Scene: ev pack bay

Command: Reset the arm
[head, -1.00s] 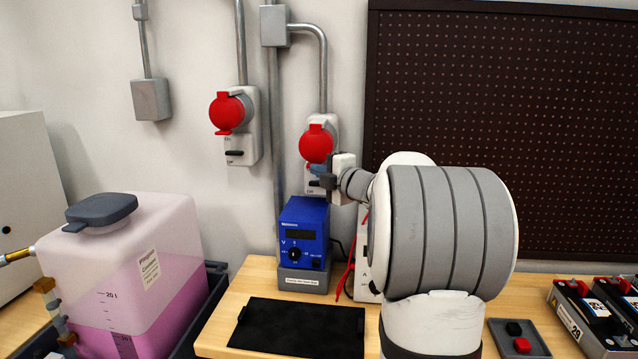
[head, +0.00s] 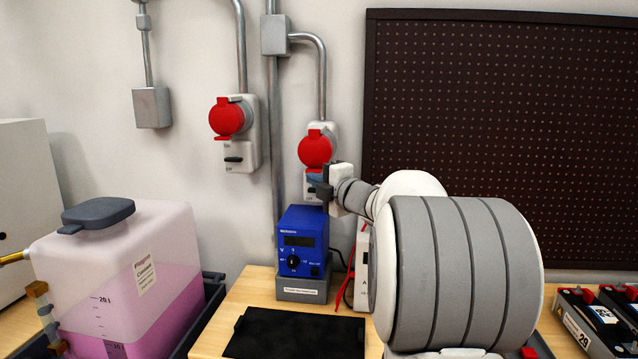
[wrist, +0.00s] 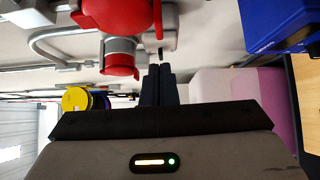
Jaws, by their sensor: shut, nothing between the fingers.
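My gripper (head: 318,187) is in front of the wall at the lower part of the right red-capped socket (head: 316,148), just above the blue power supply (head: 302,244). In the wrist view its dark fingers (wrist: 159,70) are together with nothing between them. Their tips point at the pale socket housing, close to a small dark lever; I cannot tell whether they touch it. The gripper hides the socket's switch area in the head view. My large arm link fills the lower right of the head view.
A second red-capped socket (head: 229,118) is on the wall to the left. A tank of pink liquid (head: 120,270) stands at lower left. A black mat (head: 295,333) lies on the wooden bench. Black batteries (head: 590,318) are at right, under a dark pegboard (head: 500,110).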

